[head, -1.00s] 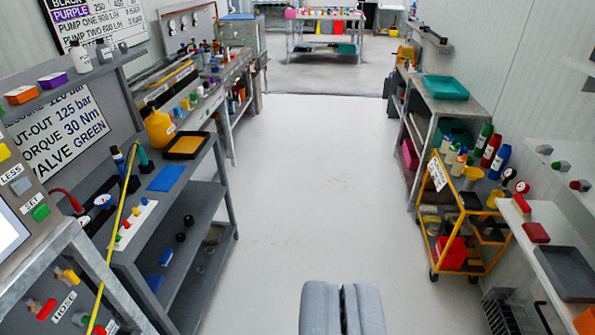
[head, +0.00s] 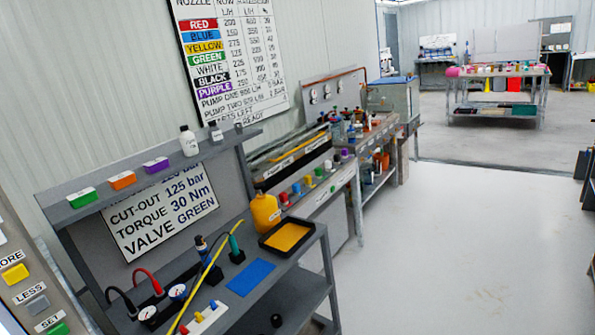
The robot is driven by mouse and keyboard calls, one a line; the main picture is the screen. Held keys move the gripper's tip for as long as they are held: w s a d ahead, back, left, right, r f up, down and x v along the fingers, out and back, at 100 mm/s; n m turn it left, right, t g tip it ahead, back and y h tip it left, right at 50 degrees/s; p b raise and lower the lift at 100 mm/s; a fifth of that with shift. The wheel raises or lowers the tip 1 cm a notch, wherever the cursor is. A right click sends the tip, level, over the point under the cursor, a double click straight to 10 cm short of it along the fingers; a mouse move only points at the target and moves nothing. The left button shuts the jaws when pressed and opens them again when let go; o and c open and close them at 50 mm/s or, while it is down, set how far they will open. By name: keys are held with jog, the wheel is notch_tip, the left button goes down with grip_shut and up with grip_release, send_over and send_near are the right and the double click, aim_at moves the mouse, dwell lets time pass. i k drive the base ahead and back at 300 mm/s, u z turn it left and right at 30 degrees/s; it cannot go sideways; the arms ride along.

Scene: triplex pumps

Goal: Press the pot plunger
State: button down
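I cannot pick out the pot plunger for certain. The near grey bench at lower left holds a yellow jug (head: 265,213), a black tray with an orange-yellow inside (head: 287,237) and a flat blue mat (head: 251,277). Beside the mat stand a green-topped upright piece (head: 236,249) and a dark upright piece with a blue band (head: 203,250). Two round gauges (head: 178,292) with red and black hoses and a white block with coloured knobs (head: 205,319) sit at the bench's front. My gripper does not show in this view.
A shelf with green, orange and purple boxes (head: 122,181) and a white bottle (head: 189,140) overhangs the bench. A panel with coloured buttons (head: 38,303) stands at the left edge. A longer bench (head: 340,190) continues behind. The floor (head: 440,250) to the right is clear.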

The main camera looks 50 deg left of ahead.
aim_at(259, 185)
jog(key=u, duration=0.05)
jog(key=i, duration=1.3)
jog(key=u, duration=0.65)
jog(key=i, duration=1.35)
jog(key=u, duration=0.65)
jog(key=i, duration=0.6)
jog(key=u, duration=0.25)
